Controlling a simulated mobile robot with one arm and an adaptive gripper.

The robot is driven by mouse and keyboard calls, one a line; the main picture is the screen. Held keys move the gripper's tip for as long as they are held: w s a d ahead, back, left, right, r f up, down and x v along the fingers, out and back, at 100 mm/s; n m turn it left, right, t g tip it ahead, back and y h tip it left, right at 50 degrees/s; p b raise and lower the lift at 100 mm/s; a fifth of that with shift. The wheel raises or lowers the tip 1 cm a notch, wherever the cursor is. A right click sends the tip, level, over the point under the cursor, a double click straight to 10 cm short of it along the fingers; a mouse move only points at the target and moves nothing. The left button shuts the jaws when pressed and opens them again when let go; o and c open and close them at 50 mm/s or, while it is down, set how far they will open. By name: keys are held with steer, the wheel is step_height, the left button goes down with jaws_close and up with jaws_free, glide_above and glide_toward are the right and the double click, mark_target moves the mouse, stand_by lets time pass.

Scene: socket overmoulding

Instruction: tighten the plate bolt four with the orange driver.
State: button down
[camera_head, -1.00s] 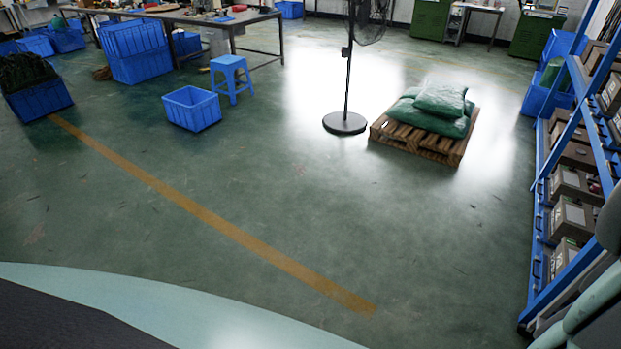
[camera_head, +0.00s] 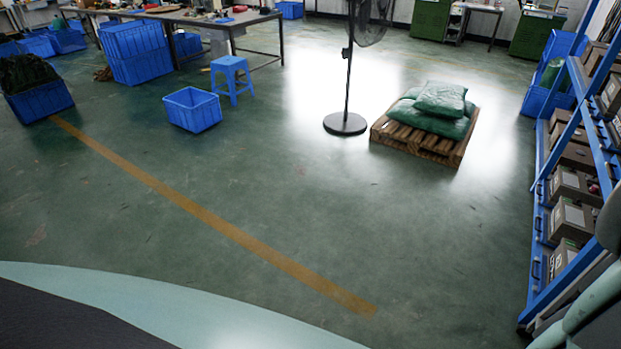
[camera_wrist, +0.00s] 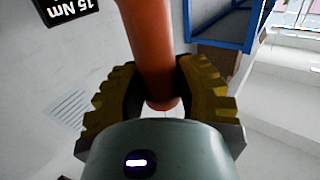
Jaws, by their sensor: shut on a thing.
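In the wrist view my gripper (camera_wrist: 162,98) is shut on the orange driver (camera_wrist: 152,45), with its ridged yellow-brown finger pads on both sides of the handle. The driver's orange shaft-like body runs up out of the top of the picture, so its tip is hidden. A dark label reading "15 Nm" (camera_wrist: 70,8) shows upside down at the top left. I see no plate and no bolt in either view. My gripper is outside the head view.
In the head view a blue rack (camera_head: 545,235) with several boxes stands at the right. A pallet (camera_head: 425,142) with green sacks, a fan (camera_head: 345,123), a blue crate (camera_head: 193,110) and a blue stool (camera_head: 231,68) stand on the floor. The middle floor is clear.

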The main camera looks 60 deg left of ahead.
steer(key=shift+w+a+r+p, duration=0.1)
steer(key=shift+w+r+p, duration=0.05)
steer(key=shift+r+p, duration=1.55)
steer(key=shift+r, duration=0.25)
steer(key=shift+b, duration=0.35)
